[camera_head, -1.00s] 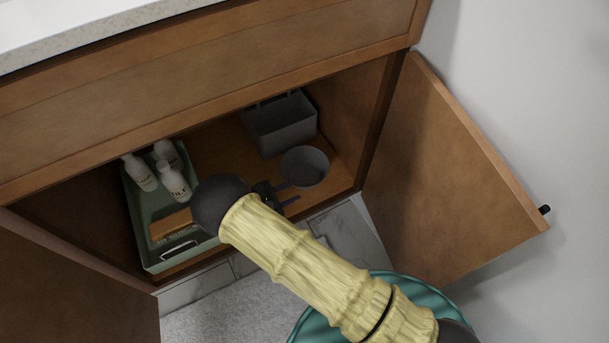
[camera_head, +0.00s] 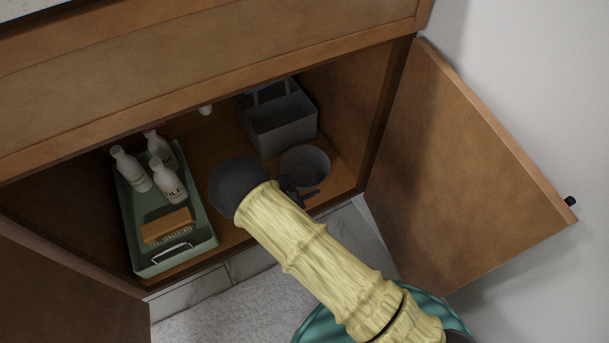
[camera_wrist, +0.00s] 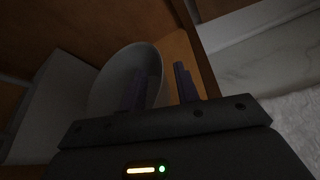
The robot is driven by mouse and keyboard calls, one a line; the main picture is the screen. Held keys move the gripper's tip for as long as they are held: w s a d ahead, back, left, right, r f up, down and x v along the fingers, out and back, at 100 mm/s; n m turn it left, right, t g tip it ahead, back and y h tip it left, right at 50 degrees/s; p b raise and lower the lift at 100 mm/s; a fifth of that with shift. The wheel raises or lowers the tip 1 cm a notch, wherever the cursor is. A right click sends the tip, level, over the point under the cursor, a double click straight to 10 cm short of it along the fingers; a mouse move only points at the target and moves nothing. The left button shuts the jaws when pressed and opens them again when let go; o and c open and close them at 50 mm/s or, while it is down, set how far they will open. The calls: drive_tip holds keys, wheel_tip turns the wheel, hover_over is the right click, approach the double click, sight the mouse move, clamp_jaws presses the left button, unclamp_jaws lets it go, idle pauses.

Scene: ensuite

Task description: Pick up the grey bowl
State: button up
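The grey bowl (camera_head: 306,161) stands on the cabinet floor near its front right, in front of a grey caddy. In the wrist view the bowl (camera_wrist: 106,88) shows its round rim and pale inside. My gripper (camera_wrist: 160,70) is open, with two dark fingers apart. The left finger overlaps the bowl's inside and the right finger lies outside its right rim; the rim's edge shows between them. I cannot tell whether either finger touches the bowl. In the head view my gripper is partly hidden by my arm at the bowl's near side.
The grey caddy (camera_head: 283,132) stands just behind the bowl. A green tray (camera_head: 200,229) at left holds white bottles (camera_head: 168,182) and a brown brush (camera_head: 166,226). The open right door (camera_head: 470,165) and cabinet top edge bound the space.

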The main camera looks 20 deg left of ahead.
drive_tip(key=shift+b+x, duration=0.55)
drive_tip(key=shift+x, duration=0.6)
drive_tip(key=shift+w+d+f, duration=0.1)
clamp_jaws()
